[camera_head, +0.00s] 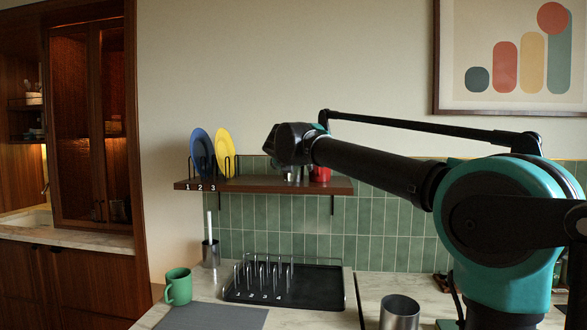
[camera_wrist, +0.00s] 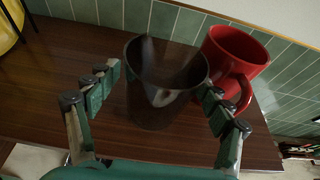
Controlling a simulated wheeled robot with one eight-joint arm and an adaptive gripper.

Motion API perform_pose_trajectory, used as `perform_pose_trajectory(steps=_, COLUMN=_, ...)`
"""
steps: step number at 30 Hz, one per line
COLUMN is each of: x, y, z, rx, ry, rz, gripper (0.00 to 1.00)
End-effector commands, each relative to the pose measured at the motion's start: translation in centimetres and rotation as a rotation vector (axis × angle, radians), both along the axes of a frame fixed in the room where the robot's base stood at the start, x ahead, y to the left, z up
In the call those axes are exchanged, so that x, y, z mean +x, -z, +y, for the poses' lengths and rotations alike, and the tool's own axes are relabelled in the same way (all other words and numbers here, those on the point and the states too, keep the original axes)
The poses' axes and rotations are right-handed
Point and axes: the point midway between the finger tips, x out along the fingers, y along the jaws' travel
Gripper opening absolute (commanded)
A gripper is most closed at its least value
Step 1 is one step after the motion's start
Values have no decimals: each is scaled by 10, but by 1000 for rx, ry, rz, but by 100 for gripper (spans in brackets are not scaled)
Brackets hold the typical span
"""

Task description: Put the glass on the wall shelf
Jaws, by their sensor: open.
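The glass (camera_wrist: 163,95), dark and see-through, stands upright on the brown wall shelf (camera_wrist: 80,50) in the wrist view. My gripper (camera_wrist: 160,84) is open, with one finger on each side of the glass. Gaps show between the fingers and the glass, though the right finger is close to it. A red mug (camera_wrist: 238,58) stands just right of the glass, with its handle toward the right finger. In the head view the wall shelf (camera_head: 262,184) is seen side-on, and my wrist hides most of the glass there. The red mug shows there too (camera_head: 320,174).
A blue plate (camera_head: 201,150) and a yellow plate (camera_head: 224,150) stand in a rack at the shelf's left end. Below are a green mug (camera_head: 179,286), a black drying tray (camera_head: 318,288), a metal cup (camera_head: 400,314) and a metal holder (camera_head: 211,254).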

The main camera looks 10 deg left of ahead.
Motion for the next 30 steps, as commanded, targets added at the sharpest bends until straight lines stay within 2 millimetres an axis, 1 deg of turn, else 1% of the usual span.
perform_pose_trajectory(steps=4, x=0, y=-3, z=0, rx=0, ry=0, rz=0, gripper=80)
perform_pose_trajectory(steps=7, x=-9, y=-6, z=0, rx=-1, ry=-1, rz=0, gripper=80)
perform_pose_trajectory(steps=11, x=-30, y=-13, z=2, rx=0, ry=-3, rz=0, gripper=80)
perform_pose_trajectory(steps=18, x=-77, y=-30, z=4, rx=-1, ry=-4, rz=0, gripper=80)
perform_pose_trajectory(steps=21, x=-92, y=-36, z=4, rx=0, ry=-2, rz=0, gripper=80)
perform_pose_trajectory(steps=25, x=-106, y=-41, z=4, rx=-1, ry=-1, rz=0, gripper=80)
perform_pose_trajectory(steps=30, x=-113, y=-43, z=4, rx=0, ry=0, rz=0, gripper=80)
